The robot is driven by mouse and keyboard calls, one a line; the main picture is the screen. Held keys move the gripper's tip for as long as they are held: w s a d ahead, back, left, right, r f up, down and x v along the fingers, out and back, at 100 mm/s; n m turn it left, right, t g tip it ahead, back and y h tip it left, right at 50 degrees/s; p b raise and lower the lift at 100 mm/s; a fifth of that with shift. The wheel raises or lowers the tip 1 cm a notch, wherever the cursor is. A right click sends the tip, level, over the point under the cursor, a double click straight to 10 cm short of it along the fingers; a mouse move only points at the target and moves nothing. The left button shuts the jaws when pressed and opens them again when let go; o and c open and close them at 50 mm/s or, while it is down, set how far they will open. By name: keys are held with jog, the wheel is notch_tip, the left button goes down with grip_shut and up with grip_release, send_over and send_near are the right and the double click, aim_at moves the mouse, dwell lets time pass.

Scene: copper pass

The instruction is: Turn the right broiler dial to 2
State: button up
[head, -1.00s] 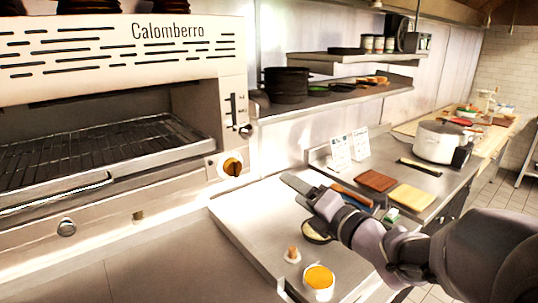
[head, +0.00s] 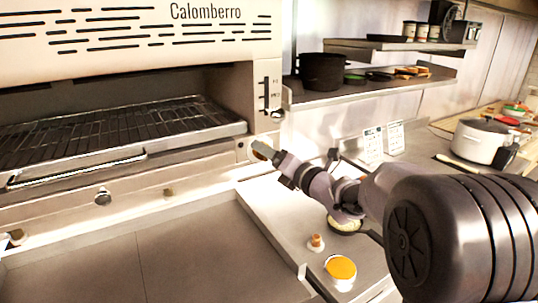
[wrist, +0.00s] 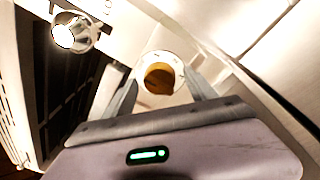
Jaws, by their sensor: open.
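The right broiler dial (head: 262,148) is a round brass-orange knob on a pale plate at the broiler's lower right corner. In the head view my gripper mostly covers it. In the wrist view the dial (wrist: 160,78) shows clearly between my two fingers, with a gap to each side. My gripper (head: 258,158) is open and points at the dial; it also shows in the wrist view (wrist: 165,88). No contact with the dial is visible. I cannot read any numbers around it.
A silver lever knob (head: 278,115) sticks out above the dial and shows at upper left in the wrist view (wrist: 73,33). Another knob (head: 103,196) is on the broiler front. Below are a yellow-topped container (head: 341,270) and a small cork-coloured item (head: 316,242) on the counter.

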jog(key=c, duration=1.4)
jog(key=shift+f+m+b, duration=0.1)
jog(key=shift+m+b, duration=0.2)
jog(key=shift+b, duration=0.2)
jog(key=m+t+b, duration=0.1)
jog(key=m+b, duration=0.2)
jog(key=m, duration=0.3)
jog(key=m+b, duration=0.3)
jog(key=m, duration=0.4)
jog(key=m+t+h+b, duration=0.1)
jog(key=m+b, duration=0.2)
jog(key=m, duration=0.4)
jog(key=shift+s+a+f+t+b, duration=0.1)
jog(key=shift+a+t+b, duration=0.15)
jog(key=shift+t+b, duration=0.1)
jog(key=shift+m, duration=0.5)
